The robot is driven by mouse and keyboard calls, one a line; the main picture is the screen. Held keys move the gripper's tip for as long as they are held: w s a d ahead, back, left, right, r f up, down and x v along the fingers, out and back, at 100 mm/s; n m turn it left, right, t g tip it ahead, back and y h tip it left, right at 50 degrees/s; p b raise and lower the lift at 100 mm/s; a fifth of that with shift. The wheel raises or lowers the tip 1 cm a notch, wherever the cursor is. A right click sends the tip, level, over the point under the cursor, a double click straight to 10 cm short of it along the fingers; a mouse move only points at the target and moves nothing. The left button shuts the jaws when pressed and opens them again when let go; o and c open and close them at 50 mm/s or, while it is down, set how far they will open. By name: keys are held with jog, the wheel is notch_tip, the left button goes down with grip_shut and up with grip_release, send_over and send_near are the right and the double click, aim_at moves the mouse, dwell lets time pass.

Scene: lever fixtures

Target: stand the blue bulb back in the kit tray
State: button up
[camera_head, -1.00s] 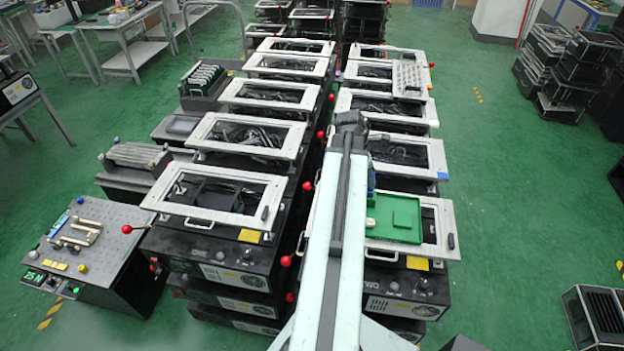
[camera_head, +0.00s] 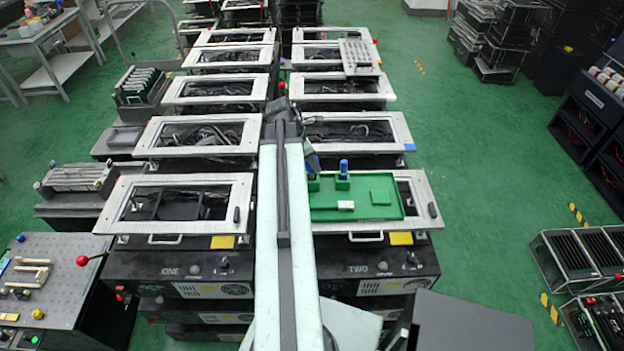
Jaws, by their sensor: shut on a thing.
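The green kit tray (camera_head: 385,211) lies on the white frame of the near right station, to the right of my arm. My gripper (camera_head: 312,166) is at the tray's back left corner, partly hidden by my arm. It is shut on a blue bulb (camera_head: 313,175), of which only a small part shows. I cannot tell whether this bulb touches the tray. Another blue-topped piece (camera_head: 343,168) stands upright at the tray's back edge, just right of my gripper.
White-framed stations stand in two rows on either side of my arm. A red ball lever (camera_head: 83,260) sticks out at the left. A grey worktable (camera_head: 60,270) with tools is at the lower left. Green floor (camera_head: 480,190) is open at the right.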

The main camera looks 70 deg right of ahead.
notch_tip(320, 180, down, 4)
jog(key=b, duration=0.4)
jog(key=shift+s, duration=0.1)
jog(key=shift+r, duration=0.2)
jog(key=shift+c, duration=0.8)
jog(key=o, duration=1)
jog(key=p+v, duration=1.1)
jog(key=v, duration=0.1)
jog(key=shift+p, duration=0.3)
jog(key=shift+r, duration=0.1)
